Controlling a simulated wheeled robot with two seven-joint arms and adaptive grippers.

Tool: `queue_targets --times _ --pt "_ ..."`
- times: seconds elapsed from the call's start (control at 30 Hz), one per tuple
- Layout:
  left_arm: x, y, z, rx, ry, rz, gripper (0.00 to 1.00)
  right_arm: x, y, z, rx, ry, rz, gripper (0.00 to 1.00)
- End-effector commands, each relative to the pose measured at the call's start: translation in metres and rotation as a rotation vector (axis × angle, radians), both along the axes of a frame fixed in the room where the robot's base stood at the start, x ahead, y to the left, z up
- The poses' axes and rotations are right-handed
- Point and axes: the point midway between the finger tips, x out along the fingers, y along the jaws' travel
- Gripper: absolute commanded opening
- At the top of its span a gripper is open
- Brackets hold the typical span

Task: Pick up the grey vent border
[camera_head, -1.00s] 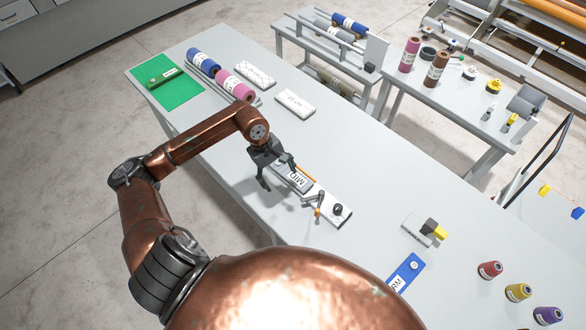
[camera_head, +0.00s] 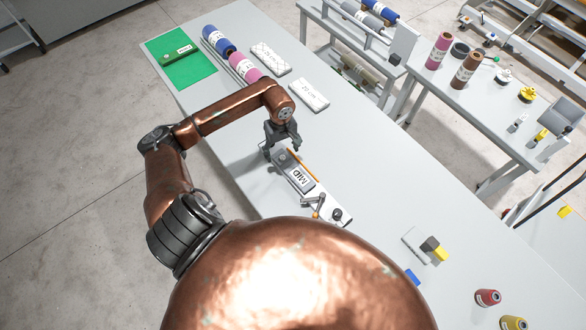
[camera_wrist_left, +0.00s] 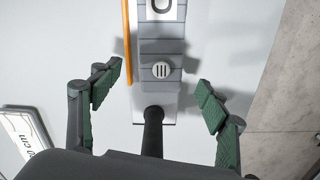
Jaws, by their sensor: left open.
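A long grey ribbed piece with a white "MID" label (camera_head: 292,170), seemingly the grey vent border, lies on a white board (camera_head: 343,222) on the grey table. In the left wrist view the grey piece (camera_wrist_left: 162,50) carries a round badge with three bars near its end. My left gripper (camera_head: 282,150) is open over the far end of the piece. In the wrist view the green-padded fingers of that gripper (camera_wrist_left: 156,88) stand one on each side, apart from it. A dark rod (camera_wrist_left: 153,130) shows below the piece's end. My right gripper is not in view.
An orange stick (camera_head: 303,166) lies along the piece's side. A small clamp-like tool (camera_head: 315,206) and a black knob (camera_head: 337,214) are at the board's near end. White "20 cm" block (camera_head: 309,95), pink roll (camera_head: 245,67) and green mat (camera_head: 190,75) lie farther back.

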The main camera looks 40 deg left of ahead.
Motion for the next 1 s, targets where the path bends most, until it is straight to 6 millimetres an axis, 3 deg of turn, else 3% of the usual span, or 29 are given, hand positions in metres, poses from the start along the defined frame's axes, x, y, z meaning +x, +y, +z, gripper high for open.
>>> queue_targets --times 0.2,0.47,1.0 --pt "-0.002 0.0 -0.023 0.0 0.0 0.004 0.69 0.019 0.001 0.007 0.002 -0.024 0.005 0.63" --pt "-0.001 0.0 -0.025 0.0 -0.001 0.003 0.69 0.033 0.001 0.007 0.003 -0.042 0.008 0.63" --pt "-0.001 0.0 -0.025 0.0 -0.001 0.003 0.31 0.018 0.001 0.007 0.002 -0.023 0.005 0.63"
